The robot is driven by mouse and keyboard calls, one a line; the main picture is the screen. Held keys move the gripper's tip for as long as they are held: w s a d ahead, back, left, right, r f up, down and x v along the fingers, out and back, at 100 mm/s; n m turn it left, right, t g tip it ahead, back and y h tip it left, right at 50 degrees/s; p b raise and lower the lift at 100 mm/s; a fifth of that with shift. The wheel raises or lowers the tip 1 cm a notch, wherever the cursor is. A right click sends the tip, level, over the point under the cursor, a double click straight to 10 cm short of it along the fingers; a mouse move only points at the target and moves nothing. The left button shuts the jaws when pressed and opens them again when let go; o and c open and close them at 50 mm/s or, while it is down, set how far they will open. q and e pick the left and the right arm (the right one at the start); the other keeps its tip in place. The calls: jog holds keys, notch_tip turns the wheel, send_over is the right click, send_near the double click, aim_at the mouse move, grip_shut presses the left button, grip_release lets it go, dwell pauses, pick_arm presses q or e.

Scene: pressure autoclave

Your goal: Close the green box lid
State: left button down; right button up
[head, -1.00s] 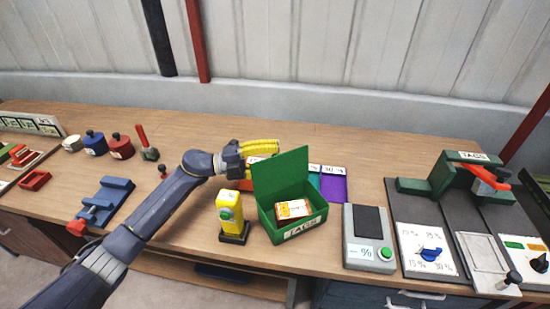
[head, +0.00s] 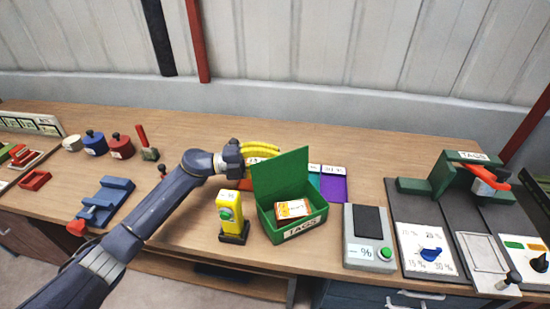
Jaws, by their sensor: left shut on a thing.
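The green box (head: 268,222) labelled TAGS sits near the front edge of the bench, with an orange and white packet (head: 292,209) inside. Its green lid (head: 280,174) stands up, open, at the back of the box. My left gripper (head: 262,150), with yellow fingers, is behind and to the left of the lid, its fingers pointing right. The lid partly hides the area by the fingertips. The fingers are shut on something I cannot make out. My right gripper is not in view.
A yellow device with a green button (head: 230,212) stands just left of the box. A grey percent-marked unit (head: 368,238) stands to the right. Purple and teal cards (head: 333,186) lie behind the lid. The bench behind is clear.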

aim_at(284, 167)
pick_arm(q)
jog(key=shift+s+d+r+m+y, duration=0.2)
jog(key=shift+s+r+m+y, duration=0.05)
jog(key=shift+s+m, duration=0.3)
jog(key=shift+s+d+r+m+y, duration=0.25)
jog(key=shift+s+m, duration=0.2)
jog(key=shift+m, duration=0.2)
jog(key=shift+s+d+m+t+y, duration=0.1)
jog(key=shift+s+d+m+y, duration=0.15)
jog(key=shift+s+m, duration=0.3)
jog(key=shift+s+d+m+t+y, duration=0.1)
jog(key=shift+s+m+y, duration=0.1)
jog(key=shift+s+m, duration=0.3)
jog(key=shift+s+d+m+t+y, duration=0.1)
jog(key=shift+s+d+m+y, duration=0.15)
jog(key=shift+s+m, duration=0.25)
jog(key=c, duration=1.2)
grip_release()
jog(key=shift+o, duration=0.2)
jog(key=shift+s+a+r, duration=0.1)
jog(key=shift+a+r, duration=0.2)
jog(key=shift+a, duration=1.7)
jog(key=shift+s+a+r, duration=0.1)
jog(key=shift+a+r, duration=0.25)
jog(key=shift+a, duration=1.6)
jog(key=shift+a+r, duration=0.3)
jog(key=shift+a, duration=1.7)
